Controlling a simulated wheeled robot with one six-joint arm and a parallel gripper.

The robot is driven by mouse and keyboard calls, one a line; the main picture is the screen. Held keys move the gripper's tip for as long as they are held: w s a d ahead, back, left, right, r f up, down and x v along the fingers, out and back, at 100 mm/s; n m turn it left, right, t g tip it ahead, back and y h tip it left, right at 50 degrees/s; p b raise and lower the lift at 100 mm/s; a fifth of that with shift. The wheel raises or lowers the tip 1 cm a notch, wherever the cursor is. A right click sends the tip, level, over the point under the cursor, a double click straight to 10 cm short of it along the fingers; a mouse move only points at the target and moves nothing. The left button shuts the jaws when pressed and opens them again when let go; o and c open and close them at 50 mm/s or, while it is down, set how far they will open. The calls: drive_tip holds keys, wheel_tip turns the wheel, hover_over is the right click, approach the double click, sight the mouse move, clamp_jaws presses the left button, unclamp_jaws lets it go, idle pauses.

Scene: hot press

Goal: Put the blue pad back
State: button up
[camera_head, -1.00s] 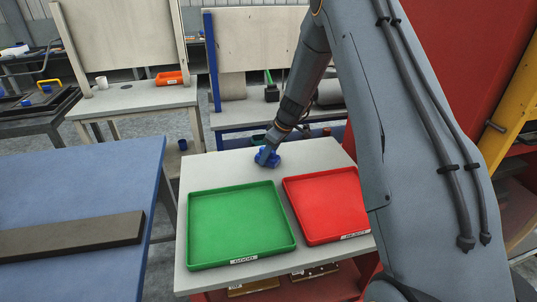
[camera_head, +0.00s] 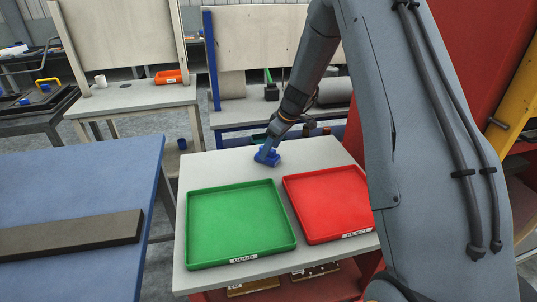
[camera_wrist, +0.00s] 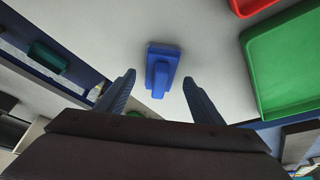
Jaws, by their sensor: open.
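The blue pad (camera_head: 267,157) lies on the white table behind the green tray, with a raised grip on its top. In the wrist view the blue pad (camera_wrist: 162,68) is ahead of and between my two fingers. My gripper (camera_wrist: 160,92) is open and empty, and its fingertips are apart from the pad's grip. In the head view my gripper (camera_head: 269,149) is above the pad and hides part of it.
A green tray (camera_head: 191,228) labelled GOOD and a red tray (camera_head: 293,205) stand side by side on the white table (camera_head: 215,165). A blue table (camera_head: 80,180) with a dark bar (camera_head: 70,235) is at left. A red machine stands at right.

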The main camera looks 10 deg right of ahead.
drive_tip(key=b+v, duration=0.2)
drive_tip(key=v, duration=0.6)
drive_tip(key=s+a+f+m+g+h, duration=0.1)
drive_tip(key=s+m, duration=0.3)
drive_tip(key=s, duration=1.2)
drive_tip(key=s+a+f+m+g+h, duration=0.1)
drive_tip(key=s+m, duration=0.4)
drive_tip(key=s, duration=1.2)
drive_tip(key=shift+a+h, duration=0.6)
drive_tip(key=shift+w, duration=0.1)
